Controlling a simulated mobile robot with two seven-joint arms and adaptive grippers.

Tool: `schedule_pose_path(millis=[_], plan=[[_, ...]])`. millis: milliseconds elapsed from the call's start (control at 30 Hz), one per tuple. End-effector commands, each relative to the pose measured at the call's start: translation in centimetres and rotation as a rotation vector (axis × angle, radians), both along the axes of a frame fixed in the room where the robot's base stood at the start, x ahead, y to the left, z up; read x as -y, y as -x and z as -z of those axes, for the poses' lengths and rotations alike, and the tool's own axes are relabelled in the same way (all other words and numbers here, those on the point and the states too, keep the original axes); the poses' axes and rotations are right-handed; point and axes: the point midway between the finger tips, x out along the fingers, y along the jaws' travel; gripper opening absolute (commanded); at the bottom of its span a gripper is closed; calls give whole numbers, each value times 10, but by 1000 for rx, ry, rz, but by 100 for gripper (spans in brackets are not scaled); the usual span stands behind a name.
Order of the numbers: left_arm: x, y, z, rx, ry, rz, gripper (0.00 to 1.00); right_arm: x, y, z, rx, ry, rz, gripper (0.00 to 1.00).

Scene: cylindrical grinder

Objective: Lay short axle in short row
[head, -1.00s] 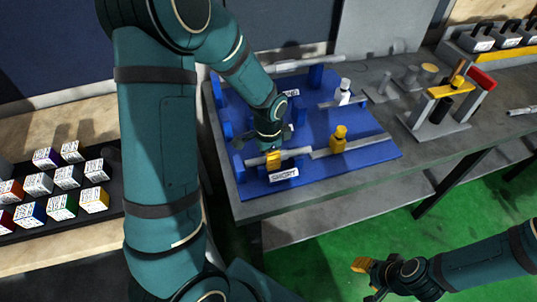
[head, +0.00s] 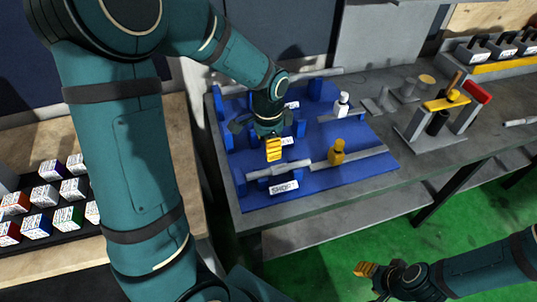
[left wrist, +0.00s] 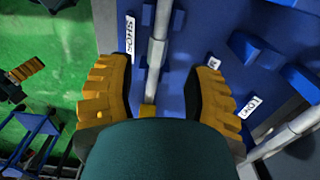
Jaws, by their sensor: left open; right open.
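The short axle (head: 262,172), a grey stepped rod, lies in the front row of the blue rack (head: 355,178), behind the label reading SHORT (head: 284,187). My left gripper (head: 273,150) is open just above it. In the left wrist view the axle (left wrist: 157,50) runs between the spread yellow finger pads of this gripper (left wrist: 165,88), apart from both. Its lower part there is hidden by the gripper body. My right gripper (head: 367,270) is open and empty, out over the green floor in front of the bench.
A yellow-topped piece (head: 337,152) stands at the front row's right part, a white one (head: 342,104) farther back. A grey stand with a yellow bar (head: 447,103) is to the right. A black tray of labelled boxes (head: 65,237) lies at left.

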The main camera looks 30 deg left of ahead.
Motion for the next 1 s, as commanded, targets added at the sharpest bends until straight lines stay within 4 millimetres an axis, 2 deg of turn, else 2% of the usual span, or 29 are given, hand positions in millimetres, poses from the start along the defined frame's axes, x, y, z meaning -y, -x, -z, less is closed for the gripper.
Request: schedule_pose_path(millis=[100, 233, 1000], plan=[[0, -1, -16, 2, 1, 1, 52, 0, -1, -4, 2, 0, 2, 47], [0, 0, -23, 2, 1, 0, 52, 0, -2, -5, 3, 0, 2, 47], [0, 0, -25, 1, 0, 0, 52, 0, -2, -5, 4, 0, 3, 47]])
